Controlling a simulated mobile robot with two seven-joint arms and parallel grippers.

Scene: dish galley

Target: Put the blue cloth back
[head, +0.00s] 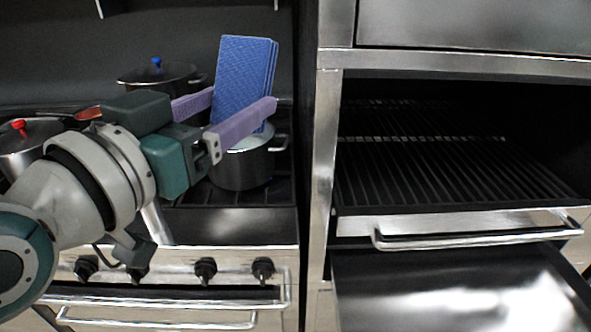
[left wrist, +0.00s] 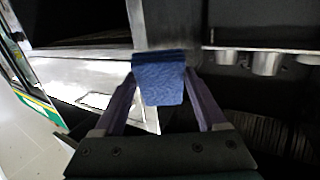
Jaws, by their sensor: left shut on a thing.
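The blue cloth (head: 243,75) is a folded, textured piece held upright in my left gripper (head: 228,112). The gripper's two purple fingers are shut on the cloth, one on each side. In the head view the cloth is above and in front of a steel pot on the stove. The left wrist view also shows the cloth (left wrist: 160,80) between the purple fingers of the left gripper (left wrist: 160,85). My right gripper is in neither view.
A pot (head: 243,165) stands on the stove below the cloth. A pot with a blue-knobbed lid (head: 157,73) and one with a red-knobbed lid (head: 28,134) stand behind and left. At right, an open oven has a rack (head: 430,170) and a pulled-out steel tray (head: 450,295).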

